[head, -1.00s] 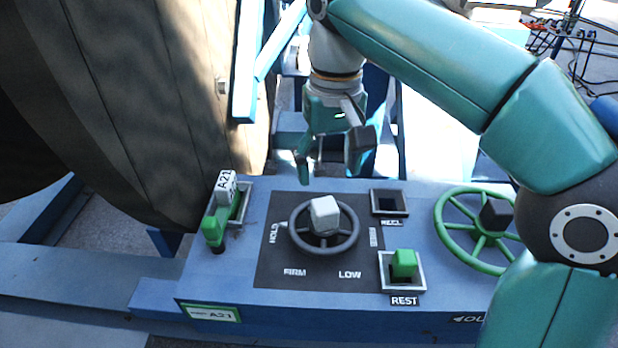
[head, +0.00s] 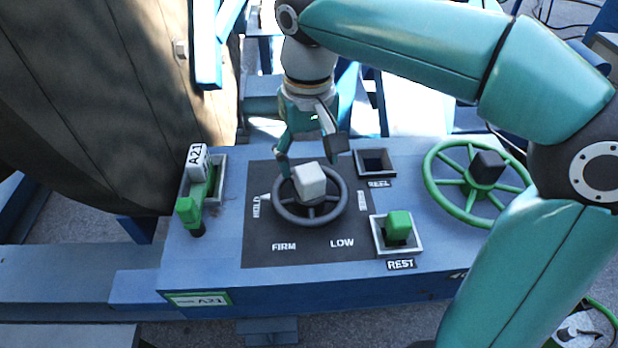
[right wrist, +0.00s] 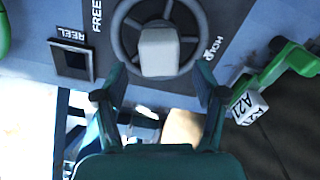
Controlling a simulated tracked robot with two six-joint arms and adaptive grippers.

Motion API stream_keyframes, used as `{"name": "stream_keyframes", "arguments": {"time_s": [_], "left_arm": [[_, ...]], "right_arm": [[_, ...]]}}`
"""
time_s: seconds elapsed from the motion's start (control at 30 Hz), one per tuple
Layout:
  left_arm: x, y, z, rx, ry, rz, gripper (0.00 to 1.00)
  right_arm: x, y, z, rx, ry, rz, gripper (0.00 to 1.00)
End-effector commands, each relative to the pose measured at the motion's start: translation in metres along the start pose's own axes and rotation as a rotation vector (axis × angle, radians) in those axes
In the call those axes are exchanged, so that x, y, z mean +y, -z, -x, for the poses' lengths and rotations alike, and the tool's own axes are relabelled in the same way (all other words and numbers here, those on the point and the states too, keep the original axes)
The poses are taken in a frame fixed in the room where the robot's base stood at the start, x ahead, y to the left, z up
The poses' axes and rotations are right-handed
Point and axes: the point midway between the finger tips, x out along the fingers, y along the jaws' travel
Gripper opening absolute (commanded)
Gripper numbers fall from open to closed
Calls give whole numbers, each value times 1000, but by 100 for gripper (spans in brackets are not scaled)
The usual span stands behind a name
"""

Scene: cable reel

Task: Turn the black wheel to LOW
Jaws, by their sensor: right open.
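A small white pointer (head: 265,197) is beside HOLD. My right gripper (head: 309,160) is open and empty, with its fingers at the far side of the wheel, either side of the knob and seemingly above it. In the right wrist view the knob (right wrist: 160,52) is ahead between the open fingertips (right wrist: 157,90). Contact cannot be told. My left gripper is not in view.
A green wheel (head: 436,190) with a dark knob stands right of the plate. A green lever (head: 398,227) sits in the REST slot, and the REEL socket (head: 374,163) looks empty. A green lever with an A21 tag (head: 196,160) is at left, beside the large reel (head: 120,100).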

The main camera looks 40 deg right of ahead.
Motion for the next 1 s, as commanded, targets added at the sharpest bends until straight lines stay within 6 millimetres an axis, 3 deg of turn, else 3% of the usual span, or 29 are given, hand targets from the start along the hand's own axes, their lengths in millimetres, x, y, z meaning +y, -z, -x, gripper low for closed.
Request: {"name": "stream_keyframes", "arguments": {"time_s": [0.1, 0.3, 0.7, 1.0], "left_arm": [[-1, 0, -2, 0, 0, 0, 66], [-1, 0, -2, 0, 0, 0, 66], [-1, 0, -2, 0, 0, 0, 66], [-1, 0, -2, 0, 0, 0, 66]], "right_arm": [[1, -1, -23, -3, -2, -1, 71], [1, 0, -45, -1, -1, -1, 71], [1, 0, -51, 1, 0, -1, 71], [1, 0, -51, 1, 0, -1, 21]]}}
